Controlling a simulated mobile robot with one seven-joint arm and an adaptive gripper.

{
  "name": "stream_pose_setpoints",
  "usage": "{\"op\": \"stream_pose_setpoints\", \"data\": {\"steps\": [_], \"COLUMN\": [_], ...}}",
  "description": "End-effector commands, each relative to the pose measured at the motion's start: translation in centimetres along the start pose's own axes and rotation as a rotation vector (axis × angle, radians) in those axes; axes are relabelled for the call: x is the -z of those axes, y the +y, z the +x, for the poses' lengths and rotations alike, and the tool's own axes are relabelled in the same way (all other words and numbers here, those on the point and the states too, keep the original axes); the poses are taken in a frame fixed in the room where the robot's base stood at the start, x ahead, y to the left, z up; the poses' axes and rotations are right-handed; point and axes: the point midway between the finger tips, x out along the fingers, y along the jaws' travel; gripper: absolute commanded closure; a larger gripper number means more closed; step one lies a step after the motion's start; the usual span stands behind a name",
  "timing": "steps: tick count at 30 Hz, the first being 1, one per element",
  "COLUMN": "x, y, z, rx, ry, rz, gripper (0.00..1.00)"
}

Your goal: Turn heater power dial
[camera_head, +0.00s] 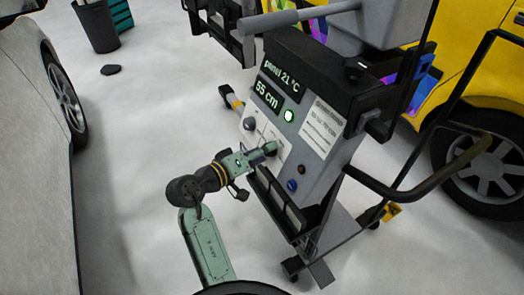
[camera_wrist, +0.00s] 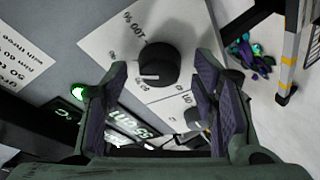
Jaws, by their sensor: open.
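The power dial (camera_wrist: 158,66) is a black round knob with a white pointer line, on a white plate with percent markings on the heater's panel. In the wrist view it sits between the two fingers of my gripper (camera_wrist: 161,72), which are spread apart on either side of it. I cannot tell whether they touch it. In the head view my gripper (camera_head: 262,151) is at the heater panel (camera_head: 308,155) and largely hides this dial. A second knob (camera_head: 249,124) sits farther up and left; it also shows in the wrist view (camera_wrist: 192,118).
The panel carries lit displays (camera_head: 271,93) reading 55 cm and 21 °C, a green lit button (camera_head: 289,115) and a blue button (camera_head: 292,185). The wheeled stand has a black handle rail (camera_head: 430,185). Cars flank it: grey (camera_head: 35,170) left, yellow (camera_head: 475,60) right.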

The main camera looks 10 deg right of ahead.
Motion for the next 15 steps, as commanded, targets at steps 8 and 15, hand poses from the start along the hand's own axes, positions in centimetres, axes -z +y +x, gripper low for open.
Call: {"op": "stream_pose_setpoints", "data": {"steps": [8, 15], "x": [0.01, 0.02], "y": [0.02, 0.02], "z": [-0.04, -0.05], "rx": [0.000, 0.000], "ry": [0.000, 0.000], "rz": [0.000, 0.000], "gripper": [0.61, 0.77]}}
